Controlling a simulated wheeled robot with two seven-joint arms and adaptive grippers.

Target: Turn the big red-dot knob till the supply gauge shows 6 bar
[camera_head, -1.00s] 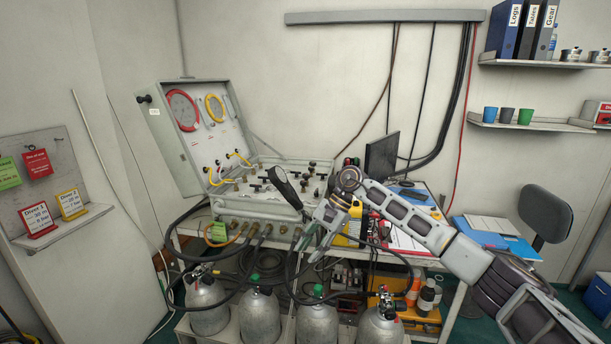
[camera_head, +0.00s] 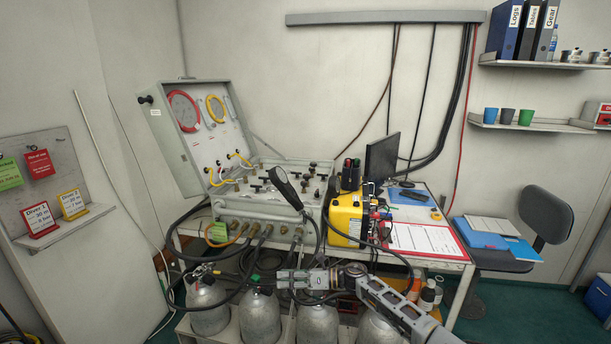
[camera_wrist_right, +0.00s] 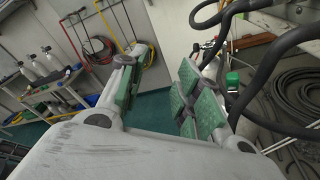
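The diver air panel is an open grey case (camera_head: 265,208) on the bench. Several dark knobs and valves sit on its deck, including one dark knob (camera_head: 257,188); no red dot can be made out on any. Its raised lid holds a large red-rimmed gauge (camera_head: 184,110) and a smaller yellow-rimmed gauge (camera_head: 215,108). Their needles are too small to read, and I cannot tell which is the supply gauge. My right gripper (camera_head: 284,280) is below the panel, in front of the cylinders, pointing left. In the right wrist view its green-padded fingers (camera_wrist_right: 154,97) are apart and empty. My left gripper is out of view.
Hoses (camera_head: 228,257) hang from the panel's front to grey cylinders (camera_head: 259,316) below. A black lamp-like head (camera_head: 285,185) stands up at the panel's front. A yellow box (camera_head: 345,220), monitor (camera_head: 381,158) and clipboard (camera_head: 425,239) are to the right.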

